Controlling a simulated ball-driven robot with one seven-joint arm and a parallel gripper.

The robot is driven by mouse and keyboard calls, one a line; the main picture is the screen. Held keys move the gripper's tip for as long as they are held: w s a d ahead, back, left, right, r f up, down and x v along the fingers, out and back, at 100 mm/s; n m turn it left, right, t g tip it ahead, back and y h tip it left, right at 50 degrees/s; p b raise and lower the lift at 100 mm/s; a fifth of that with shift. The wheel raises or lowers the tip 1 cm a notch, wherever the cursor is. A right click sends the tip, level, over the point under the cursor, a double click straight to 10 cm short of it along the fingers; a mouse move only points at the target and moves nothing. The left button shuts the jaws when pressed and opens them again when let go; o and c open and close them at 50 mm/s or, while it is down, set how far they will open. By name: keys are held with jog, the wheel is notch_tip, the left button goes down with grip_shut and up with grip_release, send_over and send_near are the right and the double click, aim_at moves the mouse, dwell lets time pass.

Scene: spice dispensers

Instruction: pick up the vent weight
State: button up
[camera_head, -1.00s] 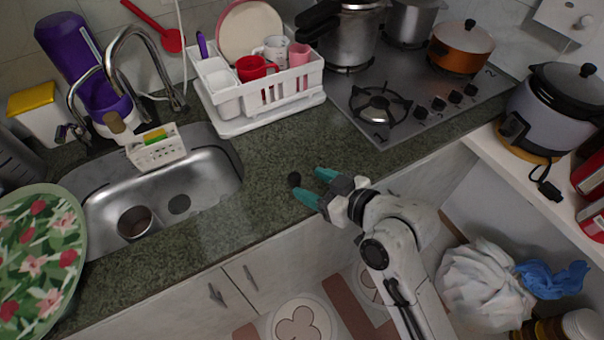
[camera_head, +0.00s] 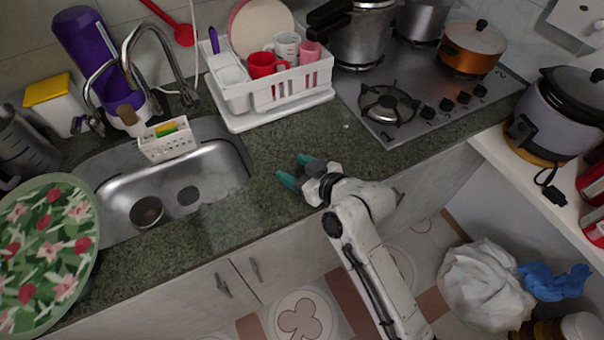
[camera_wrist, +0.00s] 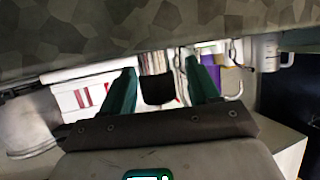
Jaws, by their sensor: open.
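The vent weight (camera_wrist: 157,90) looks like a small black piece between my two green fingers in the wrist view. Its identity is not fully certain there. In the head view it cannot be made out now, likely hidden by my fingers. My gripper (camera_head: 289,167) is low over the green-grey counter, between the sink and the stove. It also shows in the wrist view (camera_wrist: 160,67) with its fingers apart, one on each side of the black piece. A gap seems to show beside the piece. I cannot tell whether either finger touches it.
The white dish rack (camera_head: 240,122) with cups stands behind my gripper. The sink (camera_head: 115,190) is to the left, the stove (camera_head: 400,132) to the right. The counter's front edge runs under my arm. A pressure cooker (camera_head: 362,40) stands at the back.

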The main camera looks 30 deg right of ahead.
grip_shut()
dwell(0.4)
jog(key=shift+r, duration=0.1)
